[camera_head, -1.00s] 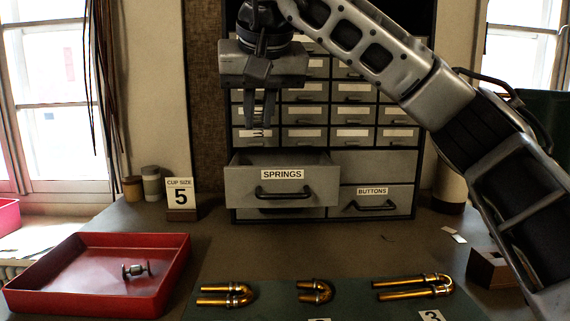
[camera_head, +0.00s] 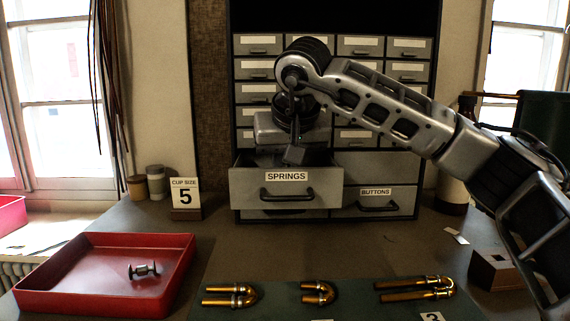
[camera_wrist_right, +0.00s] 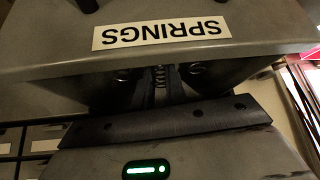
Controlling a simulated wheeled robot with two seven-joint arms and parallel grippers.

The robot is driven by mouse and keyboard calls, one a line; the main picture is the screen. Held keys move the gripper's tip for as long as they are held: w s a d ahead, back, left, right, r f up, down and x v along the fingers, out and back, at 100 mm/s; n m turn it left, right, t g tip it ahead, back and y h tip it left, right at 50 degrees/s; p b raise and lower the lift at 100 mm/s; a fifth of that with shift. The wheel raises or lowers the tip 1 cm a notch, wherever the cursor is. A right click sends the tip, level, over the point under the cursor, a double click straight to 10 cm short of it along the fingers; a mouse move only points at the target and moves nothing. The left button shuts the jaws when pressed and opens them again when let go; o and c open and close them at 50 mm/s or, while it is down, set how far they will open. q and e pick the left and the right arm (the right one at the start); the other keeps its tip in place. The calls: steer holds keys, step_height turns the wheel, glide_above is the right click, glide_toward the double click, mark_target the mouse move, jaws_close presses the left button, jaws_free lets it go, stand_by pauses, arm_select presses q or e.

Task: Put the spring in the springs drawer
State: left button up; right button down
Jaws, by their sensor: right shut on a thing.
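The springs drawer (camera_head: 245,195) is pulled out of the cabinet, its SPRINGS label facing me. My right gripper (camera_head: 293,156) is lowered over the open drawer, and its fingertips are hidden behind the drawer front in the head view. In the right wrist view, the gripper's fingers (camera_wrist_right: 165,82) point into the drawer (camera_wrist_right: 250,40) and are shut on the spring (camera_wrist_right: 160,77), a small dark coil between them. The spring is hidden in the head view. Whether it touches the drawer floor I cannot tell. My left gripper is not in view.
The buttons drawer (camera_head: 400,194) is at the lower right of the cabinet. A red tray (camera_head: 60,290) with a small metal part (camera_head: 144,271) stands at the left. Brass tubes (camera_head: 415,294) lie on a green mat in front. A cup size sign (camera_head: 185,190) stands left of the cabinet.

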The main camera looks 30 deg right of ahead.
steer(key=shift+f, duration=0.1)
steer(key=c, duration=1.7)
jaws_free()
steer(key=shift+r, duration=0.3)
steer(key=b+v, duration=0.1)
steer(key=v, duration=1)
steer(key=shift+s+r, duration=0.25)
steer(key=shift+r, duration=0.05)
